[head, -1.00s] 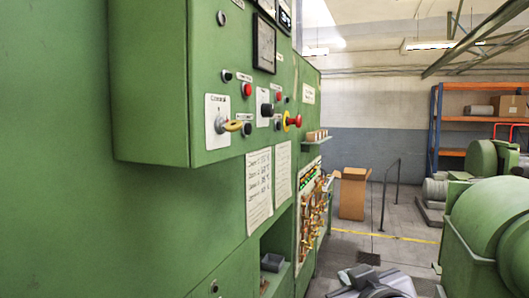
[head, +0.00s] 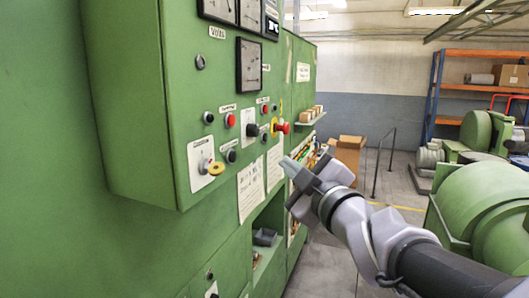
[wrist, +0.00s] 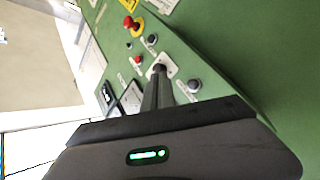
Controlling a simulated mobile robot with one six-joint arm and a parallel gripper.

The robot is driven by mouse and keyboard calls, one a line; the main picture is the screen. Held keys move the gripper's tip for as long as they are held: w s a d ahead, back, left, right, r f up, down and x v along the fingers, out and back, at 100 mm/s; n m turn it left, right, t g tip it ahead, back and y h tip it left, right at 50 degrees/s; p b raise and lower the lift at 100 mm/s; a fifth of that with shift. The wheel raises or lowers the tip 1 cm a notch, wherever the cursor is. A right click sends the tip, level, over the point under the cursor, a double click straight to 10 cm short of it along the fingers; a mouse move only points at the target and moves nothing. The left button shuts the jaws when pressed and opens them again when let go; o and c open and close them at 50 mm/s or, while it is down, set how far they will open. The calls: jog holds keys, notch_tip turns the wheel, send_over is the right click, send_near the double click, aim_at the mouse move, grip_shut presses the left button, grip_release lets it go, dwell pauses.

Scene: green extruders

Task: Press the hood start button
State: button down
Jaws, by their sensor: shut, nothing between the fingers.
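A green control panel (head: 185,105) carries several buttons with labels too small to read, so I cannot tell which is the hood start button. In the head view there are a black button (head: 208,117), a red button (head: 230,120), another black button (head: 231,156), and a black knob (head: 252,130) on a white plate. A red mushroom button (head: 281,127) has a yellow ring. My gripper (head: 288,165) is shut and empty, in front of the panel, below and right of the buttons. In the wrist view its fingers (wrist: 159,82) point toward the black knob (wrist: 160,68); contact cannot be told.
A small shelf (head: 310,119) projects beyond the buttons. Green machines (head: 490,215) stand at right. Floor shows between machines and cabinet.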

aim_at(233, 156)
jog(key=shift+a, duration=0.1)
jog(key=w+a+b, duration=0.3)
jog(key=a+b, duration=0.1)
jog(key=a, duration=0.4)
jog(key=shift+b, duration=0.35)
dwell(1.7)
jog(key=shift+w+a+b, duration=0.15)
jog(key=shift+a+b, duration=0.25)
jog(key=shift+b, duration=0.15)
